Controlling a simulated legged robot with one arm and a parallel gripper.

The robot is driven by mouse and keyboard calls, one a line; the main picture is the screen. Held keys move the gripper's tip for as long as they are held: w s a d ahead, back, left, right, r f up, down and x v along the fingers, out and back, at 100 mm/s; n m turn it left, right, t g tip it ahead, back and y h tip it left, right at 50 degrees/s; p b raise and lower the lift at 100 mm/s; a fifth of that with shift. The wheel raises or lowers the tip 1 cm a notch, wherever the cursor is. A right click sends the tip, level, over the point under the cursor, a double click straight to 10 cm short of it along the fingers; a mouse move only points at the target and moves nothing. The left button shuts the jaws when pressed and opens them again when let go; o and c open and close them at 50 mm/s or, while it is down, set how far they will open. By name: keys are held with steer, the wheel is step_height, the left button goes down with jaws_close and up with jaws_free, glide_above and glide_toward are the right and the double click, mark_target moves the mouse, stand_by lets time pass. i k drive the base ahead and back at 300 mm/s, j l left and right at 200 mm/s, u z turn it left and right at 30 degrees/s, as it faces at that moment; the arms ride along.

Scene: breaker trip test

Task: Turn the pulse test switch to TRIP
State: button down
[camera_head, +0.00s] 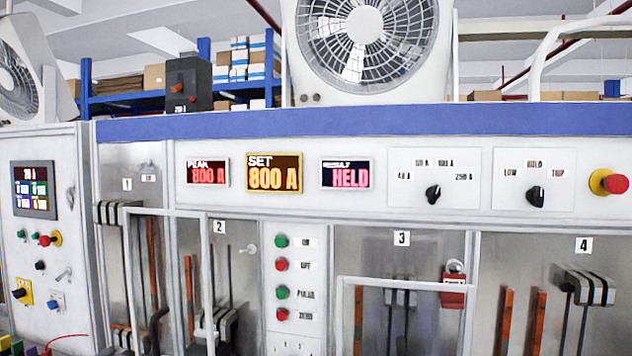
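The pulse test switch (536,197) is a black rotary knob on a white plate at the right of the upper panel. Its labels read LOW at left, HOLD (535,164) at top and TRIP (558,173) at right. The knob's light mark appears to point up, toward HOLD. The result display (346,174) reads HELD. The set display (274,173) reads 800 A, and the peak display (208,173) reads 800 A. My gripper is not in view.
A red emergency button (610,183) sits right of the switch. Another black selector knob (433,194) with current labels is to its left. Below are numbered bays with metal frames, a red lockout tag (453,290) and green and red buttons (281,265). The space before the switch looks clear.

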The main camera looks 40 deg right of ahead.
mark_target(535, 196)
steer(key=l+z, duration=0.1)
steer(key=z, duration=0.8)
steer(key=l+z, duration=0.15)
steer(key=z, duration=0.75)
steer(key=i+l+z, duration=0.1)
steer(key=z, duration=0.35)
